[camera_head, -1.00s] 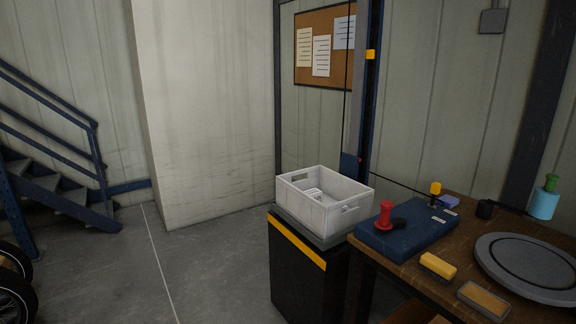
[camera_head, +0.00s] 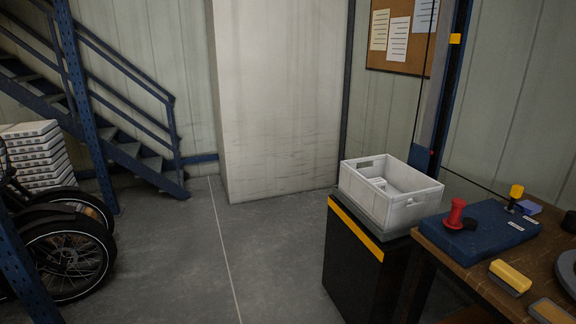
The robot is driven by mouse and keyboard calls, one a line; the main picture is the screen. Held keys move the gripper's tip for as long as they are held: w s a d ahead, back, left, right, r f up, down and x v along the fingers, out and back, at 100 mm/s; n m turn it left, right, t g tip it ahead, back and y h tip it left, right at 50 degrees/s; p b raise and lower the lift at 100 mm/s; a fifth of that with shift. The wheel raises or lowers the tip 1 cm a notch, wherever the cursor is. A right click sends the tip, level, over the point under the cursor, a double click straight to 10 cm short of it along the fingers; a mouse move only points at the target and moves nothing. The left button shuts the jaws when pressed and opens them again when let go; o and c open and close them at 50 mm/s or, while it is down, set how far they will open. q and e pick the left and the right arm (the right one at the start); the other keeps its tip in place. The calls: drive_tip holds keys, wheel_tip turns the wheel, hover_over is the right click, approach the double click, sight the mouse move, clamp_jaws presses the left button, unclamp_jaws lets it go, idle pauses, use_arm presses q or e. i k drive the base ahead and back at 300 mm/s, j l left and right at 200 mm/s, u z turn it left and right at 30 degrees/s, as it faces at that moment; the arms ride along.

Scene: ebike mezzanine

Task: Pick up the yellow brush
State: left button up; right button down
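The yellow brush (camera_head: 510,277) appears to be the small block with a yellow top and a paler lower edge, lying on the wooden workbench (camera_head: 470,277) at the lower right. It lies in front of a blue mat or case (camera_head: 478,236). A second flat block with a tan top and grey rim (camera_head: 551,312) lies nearer, cut by the bottom edge. Neither of my grippers is in view, and nothing touches the yellow brush.
A white crate (camera_head: 392,207) stands on a black cabinet with a yellow stripe (camera_head: 355,233), left of the bench. A red-handled tool (camera_head: 456,214) and a yellow-topped one (camera_head: 516,192) stand on the blue case. Wheels (camera_head: 66,258) and stairs (camera_head: 120,130) are at left. The middle floor is clear.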

sight(506, 276)
drive_tip(key=z, duration=1.6)
